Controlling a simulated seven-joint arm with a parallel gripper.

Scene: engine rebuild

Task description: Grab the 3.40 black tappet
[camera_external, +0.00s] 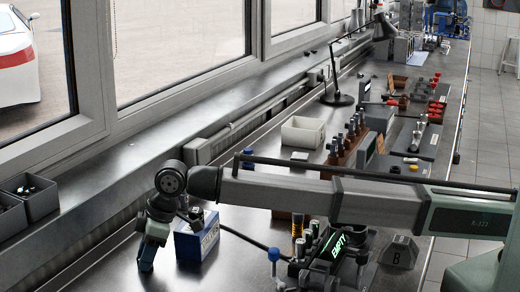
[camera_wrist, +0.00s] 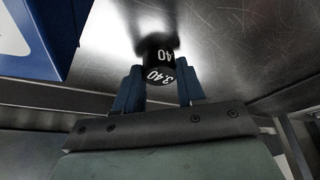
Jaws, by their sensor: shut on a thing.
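The black tappet (camera_wrist: 158,50) is marked 3.40 in white and shows in the wrist view between the two blue fingers of my gripper (camera_wrist: 158,80). The fingers are shut on it, one on each side. A dark reflection or shadow of it lies on the shiny metal surface beyond. In the external view my gripper (camera_external: 147,262) points down at the bench at the lower left. The tappet cannot be made out there. Whether it touches the bench is unclear.
A blue and white box (camera_external: 197,238) stands just right of my gripper; its blue side (camera_wrist: 55,50) fills the wrist view's upper left. A black holder with a green EMPTY display (camera_external: 330,248) stands further right. Dark bins (camera_external: 30,197) sit on the sill at left.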

